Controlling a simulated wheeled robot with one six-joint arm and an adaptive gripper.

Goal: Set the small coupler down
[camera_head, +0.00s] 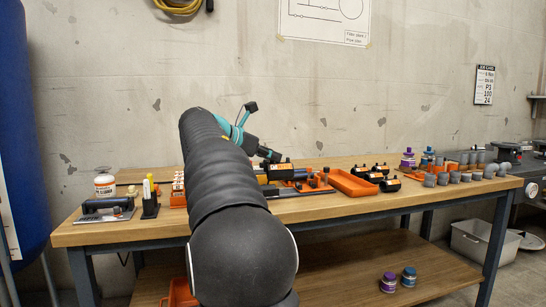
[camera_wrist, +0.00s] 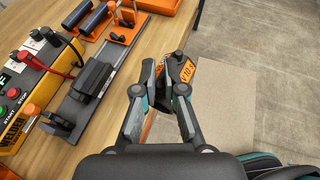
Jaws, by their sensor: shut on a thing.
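The small coupler, a black fitting with an orange label (camera_wrist: 187,68), is between the fingertips of my gripper (camera_wrist: 160,88) in the wrist view. It is tilted, and the fingers hide part of it. The gripper is shut on it. Below it in that view is pale floor beyond the bench's front edge, so it seems held near that edge, off the bench. In the head view my arm covers much of this area. A black piece with an orange label (camera_head: 281,171) shows at my gripper (camera_head: 268,156); I cannot tell surely that it is the held coupler.
A welder box with buttons (camera_wrist: 14,105) and a dark rail with clamps (camera_wrist: 98,75) lie left of the gripper in the wrist view. An orange tray (camera_head: 352,182) sits right of it on the bench (camera_head: 330,207), with black couplers (camera_head: 390,184) beside it. Grey fittings crowd the right end.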

